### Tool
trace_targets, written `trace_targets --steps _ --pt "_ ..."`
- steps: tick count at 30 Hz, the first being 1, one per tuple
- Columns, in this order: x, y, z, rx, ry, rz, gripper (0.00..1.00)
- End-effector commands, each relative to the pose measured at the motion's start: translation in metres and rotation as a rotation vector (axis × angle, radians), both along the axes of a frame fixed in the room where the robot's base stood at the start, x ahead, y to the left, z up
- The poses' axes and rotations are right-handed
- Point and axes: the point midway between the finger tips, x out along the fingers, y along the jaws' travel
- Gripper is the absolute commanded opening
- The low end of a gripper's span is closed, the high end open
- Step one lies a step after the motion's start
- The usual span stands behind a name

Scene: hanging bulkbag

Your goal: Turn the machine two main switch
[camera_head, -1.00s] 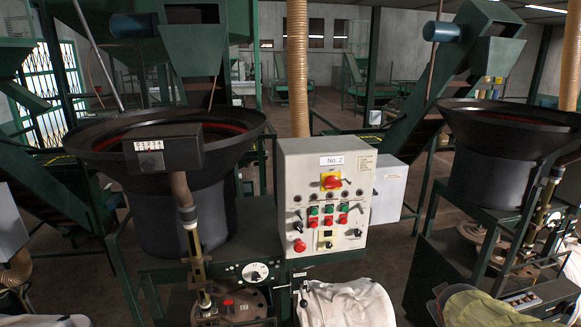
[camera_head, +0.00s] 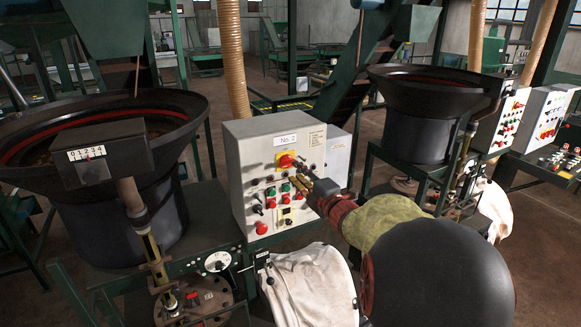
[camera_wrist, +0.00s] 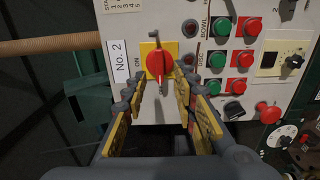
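The machine two main switch is a red rotary knob (camera_head: 286,161) on a yellow plate, near the top of the grey control box (camera_head: 247,146) with a "No. 2" label. In the wrist view the red knob (camera_wrist: 157,64) shows on its yellow plate beside the label (camera_wrist: 119,58), with a pale mark on its lower end. My gripper (camera_head: 302,178) is in front of the box, just right of the knob in the head view. In the wrist view my gripper (camera_wrist: 161,84) is open, with yellow-padded fingers either side of the knob's lower part. Contact cannot be told.
Green and red push buttons (camera_wrist: 222,25) and a red knob (camera_wrist: 268,112) sit close beside my fingers. A black hopper (camera_head: 110,195) stands left, another (camera_head: 420,125) right. White sacking (camera_head: 312,285) is below the box.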

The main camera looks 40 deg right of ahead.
Motion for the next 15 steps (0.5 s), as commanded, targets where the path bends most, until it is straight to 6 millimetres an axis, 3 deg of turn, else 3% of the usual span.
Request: trace_targets --steps 6,15 --pt "0.031 -0.007 0.001 0.002 0.001 0.0 0.28" --pt "0.044 -0.011 0.0 0.003 -0.001 -0.001 0.28"
